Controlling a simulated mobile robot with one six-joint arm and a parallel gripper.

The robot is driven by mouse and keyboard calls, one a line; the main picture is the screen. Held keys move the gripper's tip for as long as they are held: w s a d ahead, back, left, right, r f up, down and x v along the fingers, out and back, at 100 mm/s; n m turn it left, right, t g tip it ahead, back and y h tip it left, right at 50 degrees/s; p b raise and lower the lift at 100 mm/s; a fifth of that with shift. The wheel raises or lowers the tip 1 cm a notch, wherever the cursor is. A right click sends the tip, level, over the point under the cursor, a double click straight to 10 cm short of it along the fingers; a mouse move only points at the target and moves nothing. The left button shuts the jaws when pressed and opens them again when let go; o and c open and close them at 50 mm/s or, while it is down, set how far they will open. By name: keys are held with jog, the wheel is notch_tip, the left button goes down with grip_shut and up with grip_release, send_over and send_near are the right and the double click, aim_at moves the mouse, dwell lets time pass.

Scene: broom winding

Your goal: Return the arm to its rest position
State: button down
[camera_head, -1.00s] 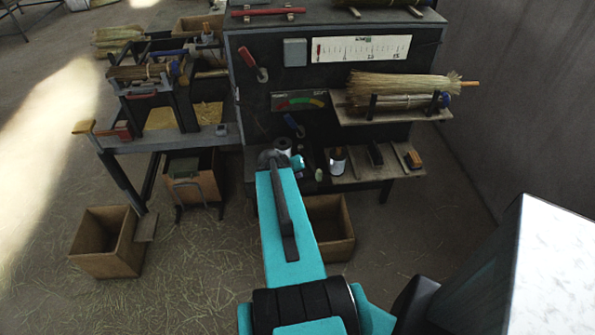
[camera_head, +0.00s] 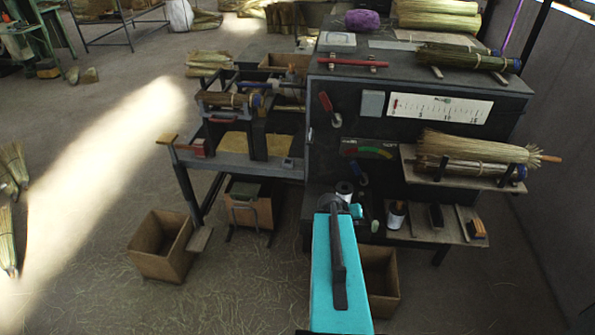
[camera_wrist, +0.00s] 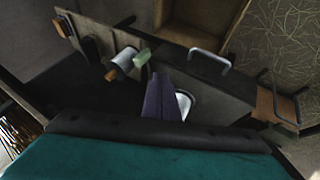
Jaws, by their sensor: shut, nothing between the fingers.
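My teal arm (camera_head: 338,270) reaches forward from the bottom of the head view. Its far end is in front of the lower part of the dark machine cabinet (camera_head: 335,130). The arm hides most of the wrist and gripper in the head view. In the wrist view, my gripper (camera_wrist: 161,78) shows as two purple-grey fingers pressed together, with nothing between them. They point toward the low shelf area, near a white can (camera_wrist: 126,58) and a round white item (camera_wrist: 184,104). I cannot tell the gap to them.
A side shelf (camera_head: 420,180) holds straw brooms (camera_head: 475,147). A lower shelf (camera_head: 435,235) carries a can (camera_head: 396,215) and brushes. Wooden boxes stand on the floor at left (camera_head: 160,262) and behind my arm (camera_head: 382,295). A workbench (camera_head: 240,168) adjoins the cabinet. The left floor is mostly open.

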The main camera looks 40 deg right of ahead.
jog(key=w+a+f+n+y+b, duration=0.1)
jog(key=w+a+f+n, duration=0.15)
jog(key=a+f, duration=0.5)
jog(key=w+a+f+n+y+b, duration=0.1)
jog(key=w+a+f, duration=0.3)
jog(key=a, duration=0.7)
jog(key=w+a+f+n+y+b, duration=0.1)
jog(key=w+a+f+n+b, duration=0.15)
jog(key=a+f, duration=0.45)
jog(key=s+a+f+n+g+y, duration=0.1)
jog(key=s+a+f, duration=0.25)
jog(key=a, duration=0.45)
jog(key=s+a+f+n+g+y, duration=0.1)
jog(key=s+a+f, duration=0.25)
jog(key=a, duration=0.55)
jog(key=s+a+n+g+y+b, duration=0.1)
jog(key=s+a+g+y, duration=0.1)
jog(key=s+a, duration=0.6)
jog(key=shift+s+f+n+g, duration=0.2)
jog(key=shift+s+n+g, duration=0.1)
jog(key=shift+s+g, duration=0.75)
jog(key=shift+s+d, duration=0.1)
jog(key=shift+s, duration=0.05)
